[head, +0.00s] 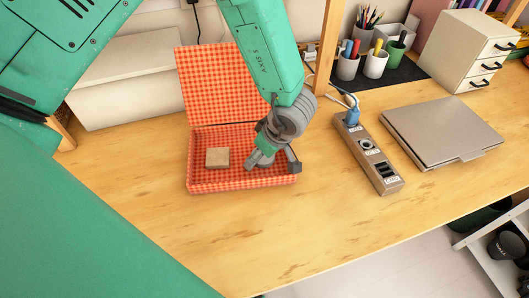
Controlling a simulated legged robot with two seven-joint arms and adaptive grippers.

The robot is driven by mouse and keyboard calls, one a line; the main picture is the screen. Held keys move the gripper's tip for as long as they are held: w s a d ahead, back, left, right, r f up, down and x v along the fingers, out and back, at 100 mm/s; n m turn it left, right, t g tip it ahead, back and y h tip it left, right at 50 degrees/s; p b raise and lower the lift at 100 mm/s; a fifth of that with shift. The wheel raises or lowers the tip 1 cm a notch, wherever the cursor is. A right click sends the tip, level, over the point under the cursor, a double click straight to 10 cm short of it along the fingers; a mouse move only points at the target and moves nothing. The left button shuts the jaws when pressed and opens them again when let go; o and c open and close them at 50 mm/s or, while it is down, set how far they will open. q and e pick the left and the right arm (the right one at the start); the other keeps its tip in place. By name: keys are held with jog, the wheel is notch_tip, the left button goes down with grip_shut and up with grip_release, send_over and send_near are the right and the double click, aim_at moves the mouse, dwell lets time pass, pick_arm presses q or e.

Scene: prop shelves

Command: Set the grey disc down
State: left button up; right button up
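I cannot make out a grey disc for certain; it may be hidden by my arm or gripper. My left gripper (275,161) is low in the right part of an open red-and-white checked box (241,183). Its fingers are spread apart, and I see nothing clearly held between them. My wrist and forearm cover part of the box and its raised lid (208,85). A small beige square block (217,158) lies in the box, left of the gripper. My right gripper is not in view.
A power strip (367,152) with a plugged-in cable lies right of the box. Farther right are a closed grey laptop (441,130), pen cups (375,64) and a small drawer unit (467,50). The wooden tabletop (290,225) is clear in front of the box.

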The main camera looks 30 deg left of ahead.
pick_arm(q)
jog(key=shift+d+r, duration=0.2)
jog(key=shift+r, duration=0.1)
jog(key=p+v, duration=0.2)
jog(key=v, duration=1)
jog(key=shift+d, duration=0.25)
